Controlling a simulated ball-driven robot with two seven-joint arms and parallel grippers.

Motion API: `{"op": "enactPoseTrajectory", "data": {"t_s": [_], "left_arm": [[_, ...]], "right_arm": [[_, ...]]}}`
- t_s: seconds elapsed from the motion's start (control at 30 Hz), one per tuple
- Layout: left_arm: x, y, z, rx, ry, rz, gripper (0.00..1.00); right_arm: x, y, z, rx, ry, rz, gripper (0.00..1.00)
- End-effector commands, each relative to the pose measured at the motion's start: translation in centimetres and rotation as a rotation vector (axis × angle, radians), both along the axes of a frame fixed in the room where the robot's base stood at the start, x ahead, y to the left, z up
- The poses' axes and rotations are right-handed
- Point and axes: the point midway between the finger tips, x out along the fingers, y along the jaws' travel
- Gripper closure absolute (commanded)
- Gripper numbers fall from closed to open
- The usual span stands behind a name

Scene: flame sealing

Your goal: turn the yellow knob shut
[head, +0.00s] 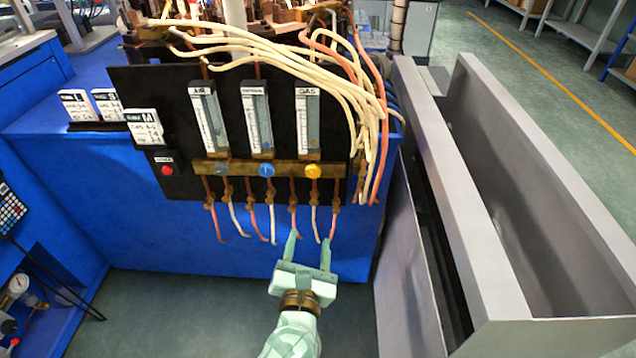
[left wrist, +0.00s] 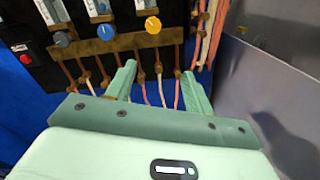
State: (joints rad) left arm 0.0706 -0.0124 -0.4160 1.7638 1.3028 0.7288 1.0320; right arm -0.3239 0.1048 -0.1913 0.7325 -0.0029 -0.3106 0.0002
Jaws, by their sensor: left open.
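The yellow knob (head: 313,171) sits at the right end of a brass bar under the GAS flow meter (head: 307,112). It also shows in the left wrist view (left wrist: 153,25), above and between my fingers. My left gripper (head: 310,250) is open and empty, below the knob and apart from it, with its fingers pointing up toward the bar. In the left wrist view its two fingers (left wrist: 160,84) stand wide apart in front of the thin tubes. A blue knob (head: 266,170) and a grey knob (head: 221,169) sit left of the yellow one. My right gripper is not in view.
Thin copper and white tubes (head: 294,215) hang below the brass bar (head: 240,169). Cream and red hoses (head: 372,130) loop down at the panel's right. A grey metal trough (head: 450,190) stands close on the right. A red button (head: 167,170) is at the panel's left.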

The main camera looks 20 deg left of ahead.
Motion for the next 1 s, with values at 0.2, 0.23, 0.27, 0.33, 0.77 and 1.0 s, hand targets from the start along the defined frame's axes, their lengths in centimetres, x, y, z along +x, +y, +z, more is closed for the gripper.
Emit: {"op": "enactPoseTrajectory", "data": {"t_s": [0.2,0.23,0.27,0.33,0.77,1.0], "left_arm": [[1.4,0.4,2.4,-0.331,-0.08,0.06,0.47],[1.7,0.5,2.5,-0.333,-0.081,0.06,0.47],[2.2,0.6,2.5,-0.334,-0.082,0.061,0.47],[3.4,1.0,2.5,-0.332,-0.083,0.062,0.47],[13.4,3.9,2.1,-0.324,-0.078,0.059,0.47],[16.1,4.7,2.3,-0.323,-0.077,0.059,0.47]], "right_arm": [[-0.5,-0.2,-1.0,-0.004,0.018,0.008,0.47],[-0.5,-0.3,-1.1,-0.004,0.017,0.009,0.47],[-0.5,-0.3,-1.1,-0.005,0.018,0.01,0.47],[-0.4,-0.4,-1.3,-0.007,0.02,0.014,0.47],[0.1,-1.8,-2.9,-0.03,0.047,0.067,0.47],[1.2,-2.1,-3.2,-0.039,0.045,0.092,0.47]]}}
